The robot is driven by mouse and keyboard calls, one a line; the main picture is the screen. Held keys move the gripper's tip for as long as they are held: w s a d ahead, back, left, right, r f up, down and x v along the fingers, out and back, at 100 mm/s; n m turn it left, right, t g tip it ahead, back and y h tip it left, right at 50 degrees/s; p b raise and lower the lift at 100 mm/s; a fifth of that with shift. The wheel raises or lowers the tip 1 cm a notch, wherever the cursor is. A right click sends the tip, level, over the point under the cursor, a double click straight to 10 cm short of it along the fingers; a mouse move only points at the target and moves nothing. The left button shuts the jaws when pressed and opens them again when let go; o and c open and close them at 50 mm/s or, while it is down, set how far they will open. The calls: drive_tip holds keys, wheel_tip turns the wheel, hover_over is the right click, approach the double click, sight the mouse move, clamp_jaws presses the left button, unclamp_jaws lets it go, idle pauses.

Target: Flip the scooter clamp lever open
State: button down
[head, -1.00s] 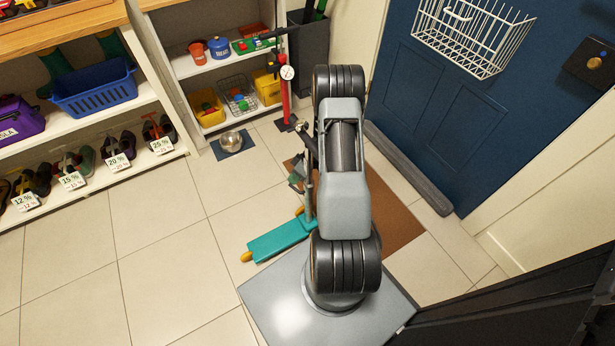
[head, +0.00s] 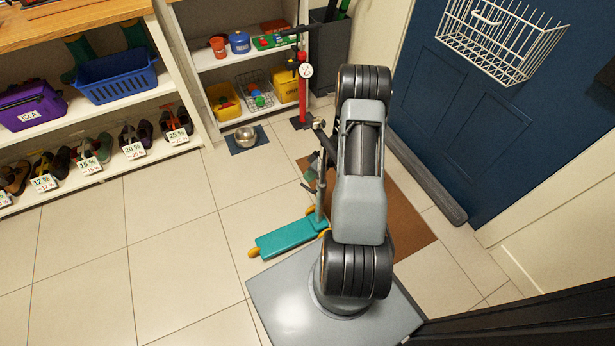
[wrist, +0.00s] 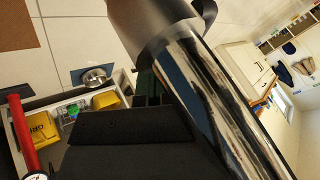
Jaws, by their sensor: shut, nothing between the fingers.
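The scooter stands on the tiles with its teal deck (head: 290,236) and orange wheels in the head view. Its grey stem (head: 321,195) rises beside my arm, which hides part of it. A short dark bar sticks out left of the stem; I cannot tell whether it is the clamp lever. In the wrist view a large shiny metal tube (wrist: 225,95) crosses close up, with a grey collar (wrist: 150,25) at its upper end. My dark gripper (wrist: 150,88) is shut and empty close to the tube; contact is unclear. The head view hides it behind my arm.
A red pump (head: 303,90) and a metal bowl (head: 245,136) stand behind the scooter. A brown mat (head: 405,225) lies before the blue door (head: 470,130). Shoe shelves (head: 100,172) line the left. The left floor is clear.

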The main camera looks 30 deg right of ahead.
drive_tip(key=shift+d, duration=0.1)
drive_tip(key=d+r, duration=0.8)
drive_tip(key=d, duration=0.1)
drive_tip(key=shift+w+d+p, duration=0.25)
drive_tip(key=shift+w+p, duration=0.2)
idle(0.6)
